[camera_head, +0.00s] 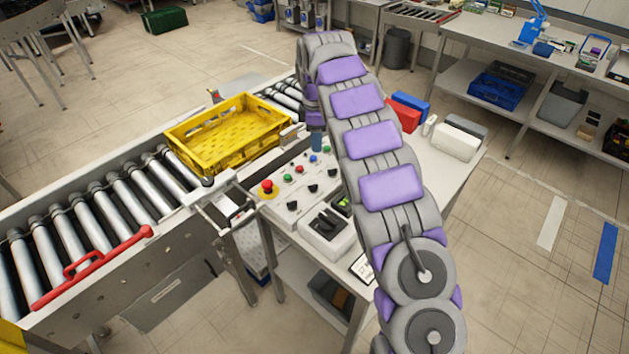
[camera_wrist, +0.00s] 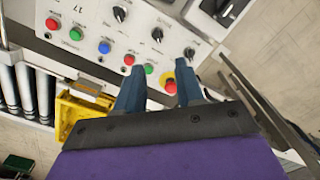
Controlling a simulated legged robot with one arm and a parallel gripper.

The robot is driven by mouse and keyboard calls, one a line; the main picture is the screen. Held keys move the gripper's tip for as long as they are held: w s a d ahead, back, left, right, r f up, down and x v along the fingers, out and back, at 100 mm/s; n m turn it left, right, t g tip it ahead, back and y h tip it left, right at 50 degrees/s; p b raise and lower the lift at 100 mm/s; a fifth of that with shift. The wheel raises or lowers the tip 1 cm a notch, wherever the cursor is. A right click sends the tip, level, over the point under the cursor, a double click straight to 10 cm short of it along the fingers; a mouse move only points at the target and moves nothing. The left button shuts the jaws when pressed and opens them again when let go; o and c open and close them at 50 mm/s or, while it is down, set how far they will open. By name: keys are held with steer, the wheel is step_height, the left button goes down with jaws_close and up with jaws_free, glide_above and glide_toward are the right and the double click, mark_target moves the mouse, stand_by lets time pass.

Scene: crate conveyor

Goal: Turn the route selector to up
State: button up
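The control panel (camera_head: 277,204) carries three black rotary knobs in a row: one near the emergency stop (camera_head: 292,205), a middle one (camera_head: 313,187) and a far one (camera_head: 331,173). In the wrist view they show as a right knob (camera_wrist: 189,54), a middle knob (camera_wrist: 157,34) and a left knob (camera_wrist: 119,13). Their labels are not readable, so I cannot tell which is the route selector or its setting. My gripper (camera_wrist: 160,65) is open and empty over the panel, its blue fingers apart. In the head view my arm hides part of it (camera_head: 316,141).
A red mushroom button (camera_head: 267,187) and several coloured buttons (camera_head: 299,169) lie beside the knobs. A yellow crate (camera_head: 212,150) sits on the roller conveyor (camera_head: 110,205). A black device (camera_head: 328,223) on a white box stands at the panel's front. Red and blue bins (camera_head: 404,112) lie behind my arm.

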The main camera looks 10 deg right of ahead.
mark_target(313, 187)
steer(key=shift+n, duration=0.4)
steer(key=f, duration=0.6)
steer(key=f+b, duration=0.1)
steer(key=f, duration=0.5)
steer(key=w+a+f+b, duration=0.1)
steer(key=f, duration=0.5)
steer(key=shift+f, duration=0.25)
jaws_close()
